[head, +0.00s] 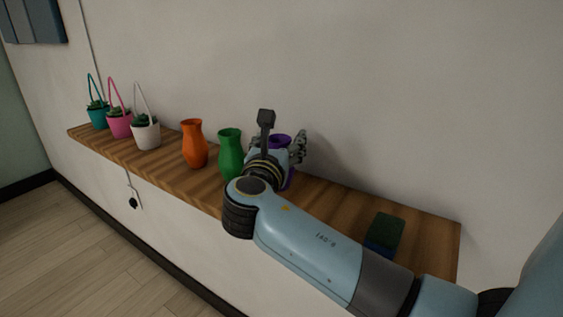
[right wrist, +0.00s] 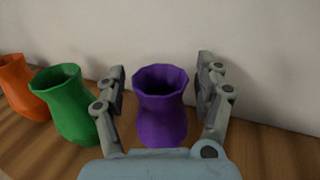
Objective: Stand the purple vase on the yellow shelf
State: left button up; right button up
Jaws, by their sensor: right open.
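The purple vase (head: 281,141) stands upright on a brown wooden shelf (head: 335,204) along the wall, mostly hidden behind my right arm in the head view. In the right wrist view the purple vase (right wrist: 160,112) is between the two fingers of my right gripper (right wrist: 161,68). The fingers are open on either side of it, with a visible gap at each side near the rim. The right gripper (head: 284,133) also shows in the head view. No yellow shelf is visible in either view. My left gripper is not in view.
A green vase (head: 230,153) stands just left of the purple one, then an orange vase (head: 194,146). White (head: 146,135), pink (head: 120,125) and teal (head: 97,117) plant pots with tall handles stand further left. A dark green and blue block (head: 385,231) lies near the shelf's right end.

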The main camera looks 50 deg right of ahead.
jog(key=shift+a+r, duration=0.1)
jog(key=shift+a, duration=0.1)
jog(key=shift+s, duration=0.1)
jog(key=shift+c, duration=1.5)
jog(key=c, duration=0.9)
jog(key=shift+c, duration=1.2)
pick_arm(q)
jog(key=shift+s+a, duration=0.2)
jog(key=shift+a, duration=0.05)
pick_arm(e)
jog(key=shift+r, duration=0.1)
grip_shut()
